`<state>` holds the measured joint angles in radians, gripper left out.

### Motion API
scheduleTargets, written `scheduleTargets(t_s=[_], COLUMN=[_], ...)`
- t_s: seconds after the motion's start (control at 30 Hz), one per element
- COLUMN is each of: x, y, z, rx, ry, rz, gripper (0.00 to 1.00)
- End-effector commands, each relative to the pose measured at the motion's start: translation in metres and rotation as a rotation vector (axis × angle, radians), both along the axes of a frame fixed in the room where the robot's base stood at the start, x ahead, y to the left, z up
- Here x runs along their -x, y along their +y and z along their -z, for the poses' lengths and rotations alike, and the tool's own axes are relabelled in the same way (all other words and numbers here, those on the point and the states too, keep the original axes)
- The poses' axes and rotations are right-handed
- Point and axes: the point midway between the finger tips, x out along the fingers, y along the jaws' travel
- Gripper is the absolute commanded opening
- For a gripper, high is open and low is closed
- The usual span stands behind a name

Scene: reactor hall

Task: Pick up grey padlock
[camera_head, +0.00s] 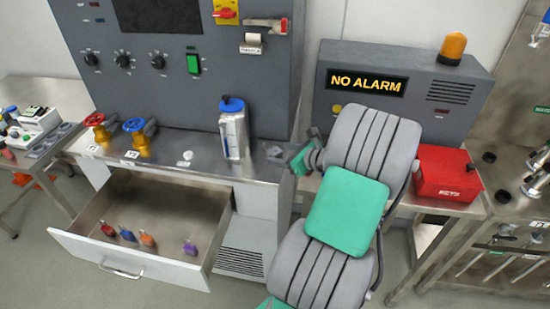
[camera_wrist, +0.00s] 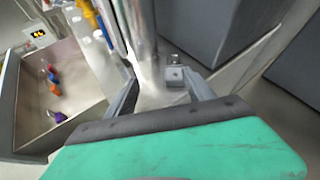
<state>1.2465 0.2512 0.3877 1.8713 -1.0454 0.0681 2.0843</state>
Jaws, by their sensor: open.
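The grey padlock (camera_head: 274,153) lies on the steel counter, right of the silver canister with the blue cap (camera_head: 233,130). In the wrist view the padlock (camera_wrist: 174,75) shows ahead of my gripper (camera_wrist: 163,88), in the gap between the two fingers and nearer the right one. My gripper is open and holds nothing. In the head view my gripper (camera_head: 300,152) is just right of the padlock, partly hidden by my arm. I cannot tell how far the fingertips are above the counter.
An open drawer (camera_head: 140,256) below the counter holds red, blue, orange and purple padlocks. Red and blue valves (camera_head: 139,135) stand on the counter's left. A red box (camera_head: 446,173) and the "NO ALARM" panel (camera_head: 400,85) are at right. The canister stands close to my gripper.

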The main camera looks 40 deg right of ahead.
Motion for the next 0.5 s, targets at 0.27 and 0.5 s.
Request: scheduleTargets(t_s=[0.27, 0.5], x=[-0.008, -0.044], y=[-0.025, -0.025], z=[0.013, 0.032], rx=[-0.158, -0.154], ry=[-0.065, -0.064], rz=[0.119, 0.117], gripper=[0.62, 0.62])
